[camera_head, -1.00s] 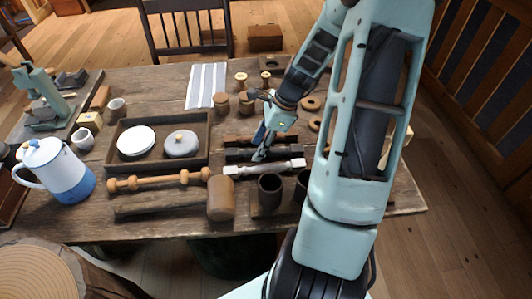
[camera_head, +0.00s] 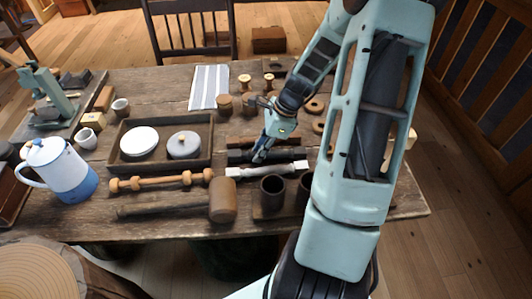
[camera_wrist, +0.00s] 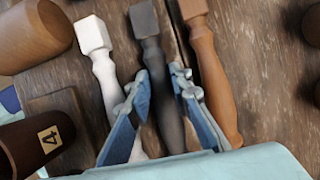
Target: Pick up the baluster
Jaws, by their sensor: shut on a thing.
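Three turned balusters lie side by side on the wooden table. The white baluster (camera_head: 285,169) is nearest the front edge; it also shows at left in the wrist view (camera_wrist: 104,68). The dark grey baluster (camera_wrist: 152,52) lies in the middle, also seen in the head view (camera_head: 292,155). The brown baluster (camera_wrist: 212,75) is at right in the wrist view and farthest back in the head view (camera_head: 248,142). My gripper (camera_wrist: 160,84) has a blue finger on each side of the dark baluster and is shut on it. My palm hides its lower end.
A mallet (camera_head: 222,200) and dark cups (camera_head: 272,188) stand in front of the balusters. A ringed wooden spindle (camera_head: 160,181) lies at left, before a tray (camera_head: 209,145) with two round lidded or flat pieces. Small spools (camera_head: 244,82) stand behind. An enamel jug (camera_head: 58,172) is far left.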

